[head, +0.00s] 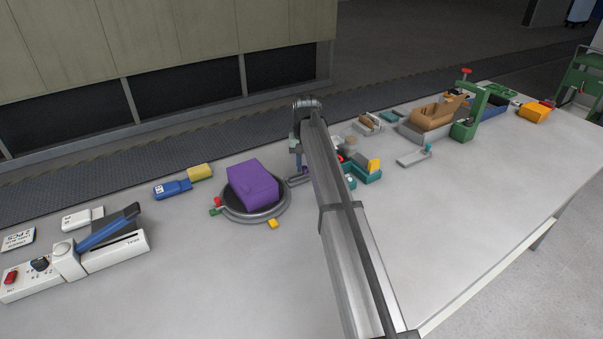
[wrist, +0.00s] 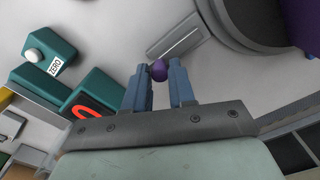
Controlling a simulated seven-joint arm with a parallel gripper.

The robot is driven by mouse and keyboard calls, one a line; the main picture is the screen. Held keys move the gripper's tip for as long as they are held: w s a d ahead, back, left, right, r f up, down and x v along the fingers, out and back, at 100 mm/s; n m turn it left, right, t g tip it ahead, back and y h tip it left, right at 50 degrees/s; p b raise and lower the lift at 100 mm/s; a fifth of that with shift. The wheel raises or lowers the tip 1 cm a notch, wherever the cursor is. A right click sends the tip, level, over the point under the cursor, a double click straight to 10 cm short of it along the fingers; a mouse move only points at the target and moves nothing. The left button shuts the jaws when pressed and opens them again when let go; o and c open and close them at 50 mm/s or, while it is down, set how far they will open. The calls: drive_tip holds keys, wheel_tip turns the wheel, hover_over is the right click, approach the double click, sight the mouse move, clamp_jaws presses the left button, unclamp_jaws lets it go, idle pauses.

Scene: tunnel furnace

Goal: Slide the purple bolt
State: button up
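The purple bolt shows in the wrist view as a small round purple knob (wrist: 158,70) at the end of a grey bar or rail (wrist: 184,40). My gripper (wrist: 160,80) is open, with its two blue-grey fingers either side of the knob. The knob lies at the fingertips, closer to the left finger, with a gap to the right one. I cannot tell whether it touches the left finger. In the head view my gripper (head: 298,165) points down at the right side of the round turntable (head: 283,207); my arm hides part of this area.
A large purple block (head: 252,187) sits on the turntable. Teal fixtures (head: 365,174) stand close to my gripper on the right. A blue block (head: 172,188) and white panel (head: 115,252) lie to the left. The front table is mostly clear.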

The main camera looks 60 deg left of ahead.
sight(297, 177)
drive_tip(key=c, duration=0.3)
drive_tip(key=shift+c, duration=0.2)
drive_tip(key=shift+s, duration=1.5)
drive_tip(key=o, duration=1.7)
drive_tip(key=shift+r, duration=0.15)
